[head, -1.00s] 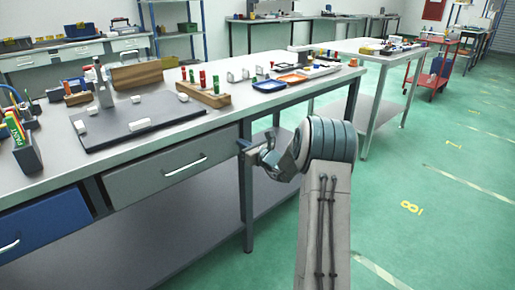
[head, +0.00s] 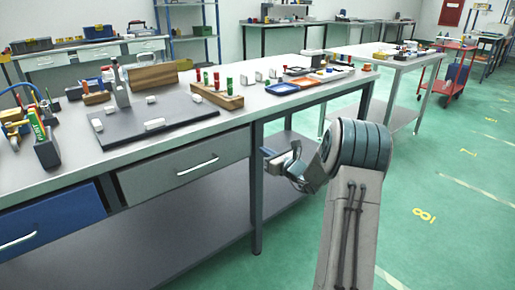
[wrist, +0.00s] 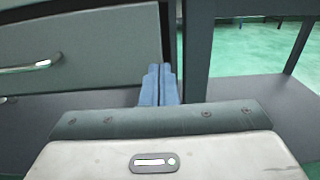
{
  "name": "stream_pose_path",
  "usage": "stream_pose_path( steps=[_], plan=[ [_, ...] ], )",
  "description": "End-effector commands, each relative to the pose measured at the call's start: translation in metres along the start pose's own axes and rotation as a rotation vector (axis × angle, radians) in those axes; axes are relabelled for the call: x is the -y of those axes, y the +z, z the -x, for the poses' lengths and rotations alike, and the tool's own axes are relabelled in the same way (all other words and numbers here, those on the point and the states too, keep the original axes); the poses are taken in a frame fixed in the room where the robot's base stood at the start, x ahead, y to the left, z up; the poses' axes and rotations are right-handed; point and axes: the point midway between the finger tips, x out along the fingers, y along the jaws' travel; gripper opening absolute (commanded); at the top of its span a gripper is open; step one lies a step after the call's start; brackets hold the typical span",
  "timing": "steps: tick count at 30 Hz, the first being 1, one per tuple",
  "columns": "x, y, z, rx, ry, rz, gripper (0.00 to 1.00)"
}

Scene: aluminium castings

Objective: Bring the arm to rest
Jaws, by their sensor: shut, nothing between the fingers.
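My arm shows at the lower right of the head view, folded in front of the workbench (head: 200,133). My gripper (head: 268,154) points left, toward the bench's front leg near the right end of the grey drawer (head: 185,167). In the wrist view my gripper (wrist: 160,70) is shut, its two blue fingers together with nothing between them. Beyond the fingertips are the drawer front (wrist: 80,45) and the dark bench leg (wrist: 196,50). I cannot tell the exact gap between the fingertips and the bench.
On the bench lie a dark plate (head: 150,128) with white blocks, a wooden block (head: 217,96) with red and green pieces, and trays (head: 282,88). A second table (head: 395,60) and a red cart (head: 447,75) stand behind. Green floor (head: 450,180) is clear at right.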

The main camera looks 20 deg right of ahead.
Motion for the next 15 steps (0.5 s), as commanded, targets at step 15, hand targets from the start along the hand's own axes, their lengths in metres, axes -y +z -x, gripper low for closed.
stream_pose_path(
  steps=[15],
  plan=[
    [-0.001,0.0,0.078,-0.002,0.001,-0.001,0.0]
  ],
)
